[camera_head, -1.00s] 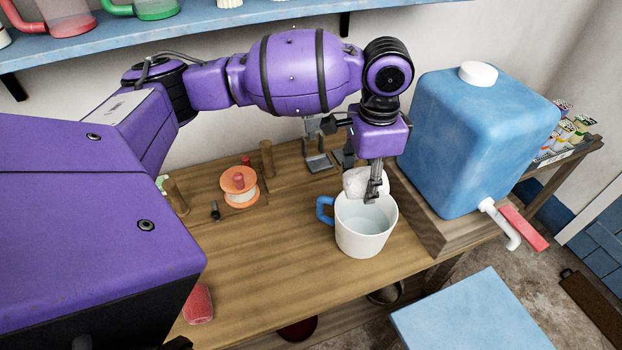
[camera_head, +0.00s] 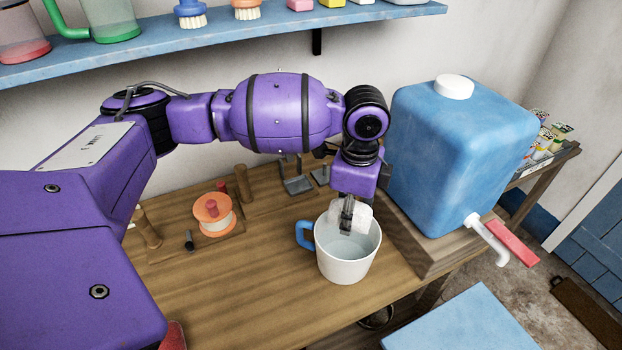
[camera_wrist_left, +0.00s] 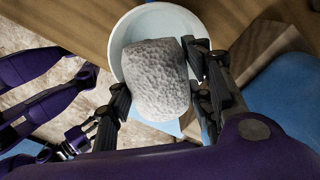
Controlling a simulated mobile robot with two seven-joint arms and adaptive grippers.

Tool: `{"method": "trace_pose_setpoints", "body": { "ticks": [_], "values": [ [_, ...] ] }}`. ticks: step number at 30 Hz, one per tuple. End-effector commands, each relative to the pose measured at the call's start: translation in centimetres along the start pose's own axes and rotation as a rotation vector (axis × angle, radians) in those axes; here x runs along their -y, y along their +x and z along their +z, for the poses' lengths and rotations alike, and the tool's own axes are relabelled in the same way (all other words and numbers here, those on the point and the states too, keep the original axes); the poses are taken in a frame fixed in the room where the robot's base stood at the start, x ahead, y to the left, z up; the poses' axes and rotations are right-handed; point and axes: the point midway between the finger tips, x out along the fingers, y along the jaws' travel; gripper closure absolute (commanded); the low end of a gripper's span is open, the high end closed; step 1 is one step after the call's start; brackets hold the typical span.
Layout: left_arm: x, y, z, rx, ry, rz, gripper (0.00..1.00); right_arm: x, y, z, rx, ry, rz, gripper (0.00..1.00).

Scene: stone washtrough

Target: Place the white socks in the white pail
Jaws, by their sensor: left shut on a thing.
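The white socks (camera_head: 357,212) are a pale, rough-textured bundle; it also shows in the left wrist view (camera_wrist_left: 155,75). My left gripper (camera_head: 346,228) is shut on it, with a finger on each side, pointing down. The white pail (camera_head: 345,265) stands upright on the wooden bench, with a blue handle on its left side. The bundle hangs at the pail's mouth and covers part of the far rim; how deep it sits is unclear. A purple arm and what looks like my right gripper (camera_wrist_left: 80,138) show small in the left wrist view; its jaw state is unclear.
A large blue water tank (camera_head: 455,160) with a red-handled tap stands right of the pail on a wooden block. An orange spool (camera_head: 214,213) and wooden pegs stand left. A blue shelf (camera_head: 240,30) with brushes runs above. The bench front is clear.

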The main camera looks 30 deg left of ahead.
Motion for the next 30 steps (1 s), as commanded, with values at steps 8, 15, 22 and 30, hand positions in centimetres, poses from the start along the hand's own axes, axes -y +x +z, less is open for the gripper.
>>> {"method": "trace_pose_setpoints", "body": {
  "ticks": [8, 15, 22, 30],
  "values": [
    [-0.1, 3.9, 0.0, 0.001, 0.0, 0.008, 0.79, -0.1, 1.2, 2.1, 0.02, 0.001, 0.008, 0.6],
    [0.0, 5.2, 0.0, 0.001, -0.001, 0.001, 0.79, -0.9, 1.7, 2.6, 0.013, 0.002, 0.024, 0.6],
    [0.1, 5.2, 0.0, -0.001, -0.001, -0.003, 0.79, -1.0, 1.7, 2.7, 0.014, 0.0, 0.025, 0.6],
    [0.1, 5.2, 0.0, 0.0, -0.001, -0.003, 0.4, -0.9, 1.6, 2.5, 0.012, -0.004, 0.022, 0.6]
  ]
}}
